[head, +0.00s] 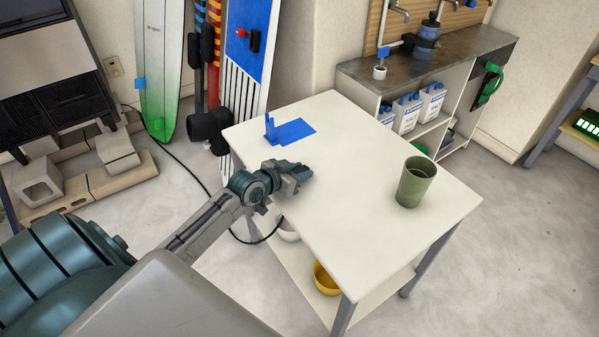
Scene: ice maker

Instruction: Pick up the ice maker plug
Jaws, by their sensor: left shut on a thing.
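My left gripper (298,174) reaches in from the left and is over the near left part of the white table. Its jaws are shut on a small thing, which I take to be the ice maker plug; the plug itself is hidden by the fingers. A black cord (190,172) runs from near the wall at the left, across the floor, and loops up to the table edge below my left gripper. A dark appliance (50,60), perhaps the ice maker, stands at the upper left, partly cut off. My right gripper is not in view.
On the white table (350,160) stand a green cup (416,182) at the right and a blue bracket (270,130) beside a blue patch at the back left. A wall outlet (113,67) shows at the upper left. A yellow bowl (325,279) sits on the lower shelf.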

